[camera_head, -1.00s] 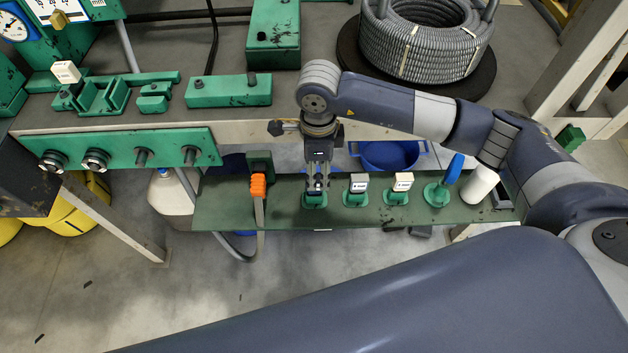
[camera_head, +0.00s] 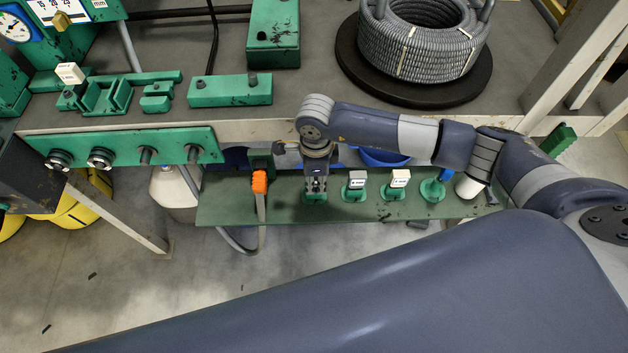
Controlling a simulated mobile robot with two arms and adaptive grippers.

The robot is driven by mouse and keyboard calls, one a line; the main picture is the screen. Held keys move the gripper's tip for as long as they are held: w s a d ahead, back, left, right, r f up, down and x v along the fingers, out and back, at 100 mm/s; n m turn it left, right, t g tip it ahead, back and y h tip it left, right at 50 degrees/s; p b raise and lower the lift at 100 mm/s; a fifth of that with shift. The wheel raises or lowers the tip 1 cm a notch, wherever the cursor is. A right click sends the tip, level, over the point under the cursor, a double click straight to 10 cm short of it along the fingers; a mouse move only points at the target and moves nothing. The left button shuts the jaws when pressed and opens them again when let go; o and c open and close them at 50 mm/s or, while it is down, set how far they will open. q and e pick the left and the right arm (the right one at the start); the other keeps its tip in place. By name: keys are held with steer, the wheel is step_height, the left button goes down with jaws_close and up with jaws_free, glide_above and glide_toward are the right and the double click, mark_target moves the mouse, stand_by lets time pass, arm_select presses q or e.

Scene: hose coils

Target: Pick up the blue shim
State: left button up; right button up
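My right gripper (camera_head: 316,190) points down at a small green holder (camera_head: 315,197) on the green shelf (camera_head: 285,212). Its fingertips are right at the top of this holder, and whether they touch anything between them is too small to tell. No blue shim can be made out clearly; one in this holder would be hidden by the fingers. Two similar holders to the right carry a grey block (camera_head: 357,179) and a white block (camera_head: 400,178) with labels. My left gripper is not in view.
Right of the blocks stands a blue upright piece (camera_head: 434,189) on a green base, then a white cylinder (camera_head: 468,186), both close under my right arm. An orange-handled tool (camera_head: 260,183) hangs left of the gripper. A hose coil (camera_head: 425,45) lies on the bench above.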

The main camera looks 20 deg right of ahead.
jaws_close()
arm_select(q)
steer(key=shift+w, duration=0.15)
arm_select(e)
steer(key=shift+r+b, duration=0.5)
steer(key=shift+r, duration=0.05)
step_height(320, 180, up, 2)
steer(key=shift+w+r+b, duration=0.1)
steer(key=shift+r+b, duration=0.05)
steer(key=shift+b, duration=0.7)
arm_select(q)
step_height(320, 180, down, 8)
steer(key=b, duration=0.5)
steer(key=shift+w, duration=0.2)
arm_select(e)
steer(key=s+a+r, duration=0.1)
steer(key=s+a, duration=0.3)
steer(key=s, duration=0.3)
steer(key=s+a, duration=0.3)
steer(key=s, duration=0.4)
steer(key=shift+a+r, duration=0.35)
steer(key=shift+a, duration=0.05)
steer(key=shift+s, duration=0.1)
